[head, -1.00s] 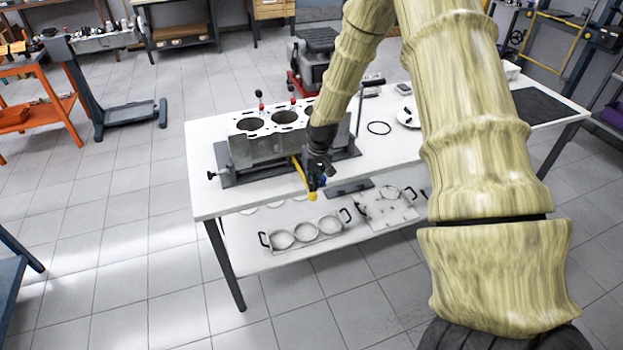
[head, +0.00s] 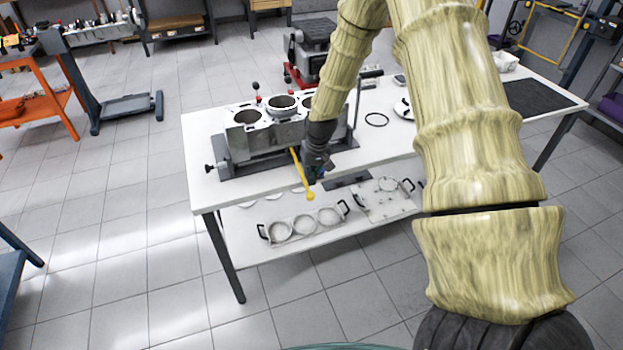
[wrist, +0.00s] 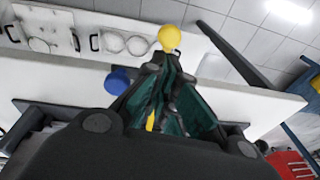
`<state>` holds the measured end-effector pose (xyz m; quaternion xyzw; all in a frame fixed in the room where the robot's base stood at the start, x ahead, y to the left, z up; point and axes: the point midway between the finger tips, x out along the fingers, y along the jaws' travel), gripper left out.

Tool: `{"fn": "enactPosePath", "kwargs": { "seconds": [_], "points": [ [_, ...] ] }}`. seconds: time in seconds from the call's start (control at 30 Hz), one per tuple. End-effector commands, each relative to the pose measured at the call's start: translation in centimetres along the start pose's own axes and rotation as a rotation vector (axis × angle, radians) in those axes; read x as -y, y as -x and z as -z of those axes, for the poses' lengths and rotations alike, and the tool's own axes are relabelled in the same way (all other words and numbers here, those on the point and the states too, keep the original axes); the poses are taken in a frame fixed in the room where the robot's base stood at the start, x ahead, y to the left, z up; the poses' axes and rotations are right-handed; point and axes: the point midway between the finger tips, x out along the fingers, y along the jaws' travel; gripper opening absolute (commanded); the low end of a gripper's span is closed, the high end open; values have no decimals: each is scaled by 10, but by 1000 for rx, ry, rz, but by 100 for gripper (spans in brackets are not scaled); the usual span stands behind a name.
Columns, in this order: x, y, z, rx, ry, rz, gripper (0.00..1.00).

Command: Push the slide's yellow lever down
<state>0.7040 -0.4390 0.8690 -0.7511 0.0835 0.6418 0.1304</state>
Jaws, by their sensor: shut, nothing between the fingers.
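The yellow lever (head: 301,172) slopes down from the front of the slide under the engine block (head: 262,132), and its round knob hangs out past the table's front edge. In the wrist view the knob (wrist: 169,38) shows just beyond the fingertips, and a bit of yellow shaft shows between the finger links. My gripper (head: 316,178) is shut and empty, pointing down right beside the lever at the table edge. Its dark green fingers (wrist: 165,75) fill the middle of the wrist view. I cannot tell whether they touch the lever.
A blue knob (wrist: 118,80) is close to my fingers in the wrist view. The white table (head: 200,185) has a lower shelf with ring trays (head: 304,222). A black ring (head: 377,119) lies right of the block. Floor in front is clear.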

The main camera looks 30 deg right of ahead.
Motion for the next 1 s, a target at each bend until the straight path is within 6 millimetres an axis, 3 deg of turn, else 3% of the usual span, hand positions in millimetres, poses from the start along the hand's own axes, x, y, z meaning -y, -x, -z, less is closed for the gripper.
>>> {"fn": "enactPosePath", "kwargs": {
  "seconds": [0.07, 0.17, 1.0],
  "points": [
    [1, 14, 5, 0, 1, 0, 0],
    [0, 17, 0, 0, 2, 0, 0],
    [-3, 97, -26, 0, 0, 0, 0]
  ]
}}
